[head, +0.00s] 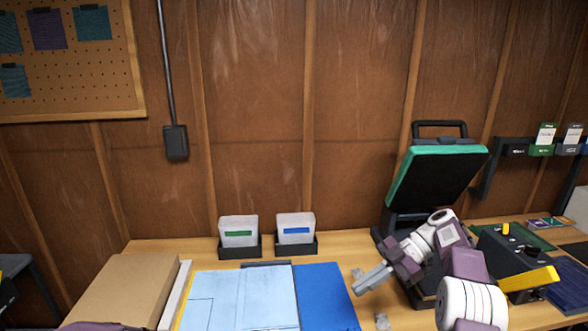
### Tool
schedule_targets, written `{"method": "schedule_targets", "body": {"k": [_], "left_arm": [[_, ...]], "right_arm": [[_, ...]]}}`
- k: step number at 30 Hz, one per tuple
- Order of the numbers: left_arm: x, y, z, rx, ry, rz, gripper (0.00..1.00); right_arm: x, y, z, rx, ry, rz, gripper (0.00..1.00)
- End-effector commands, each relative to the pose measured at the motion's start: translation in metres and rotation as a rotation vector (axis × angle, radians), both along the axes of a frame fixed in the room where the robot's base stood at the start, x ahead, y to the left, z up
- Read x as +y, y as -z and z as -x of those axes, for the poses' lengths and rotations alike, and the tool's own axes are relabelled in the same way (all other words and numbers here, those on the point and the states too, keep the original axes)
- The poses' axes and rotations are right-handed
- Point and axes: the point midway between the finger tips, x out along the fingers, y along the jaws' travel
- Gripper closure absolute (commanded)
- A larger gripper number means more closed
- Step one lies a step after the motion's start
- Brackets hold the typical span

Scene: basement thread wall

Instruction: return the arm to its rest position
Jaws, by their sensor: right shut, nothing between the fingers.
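My right arm comes in from the lower right, and its right gripper (361,282) points left over the wooden table (350,262). The right gripper is shut and holds nothing. It hangs just right of the blue board (322,295) and in front of a black machine with a raised, green-edged lid (437,172). My right arm hides part of that machine's base. My left gripper is not in view.
Two clear bins with a green label (238,232) and a blue label (295,229) stand at the table's back. A light blue sheet (240,298) and a cardboard box (125,290) lie left. A black box with a yellow lever (530,279) stands right of my arm.

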Motion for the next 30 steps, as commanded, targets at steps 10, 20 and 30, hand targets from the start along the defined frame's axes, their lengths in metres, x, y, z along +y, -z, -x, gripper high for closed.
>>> {"method": "schedule_targets", "body": {"k": [10, 20, 30], "left_arm": [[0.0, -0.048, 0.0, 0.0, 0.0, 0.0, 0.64], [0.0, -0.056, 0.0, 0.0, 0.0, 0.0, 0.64], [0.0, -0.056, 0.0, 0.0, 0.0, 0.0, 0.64]], "right_arm": [[0.083, -0.026, 0.113, 0.362, 0.323, 0.567, 1.0], [0.006, 0.091, 0.228, 0.644, 1.347, 0.967, 1.0], [-0.002, 0.097, 0.195, 0.752, 1.787, 0.767, 1.0]]}}
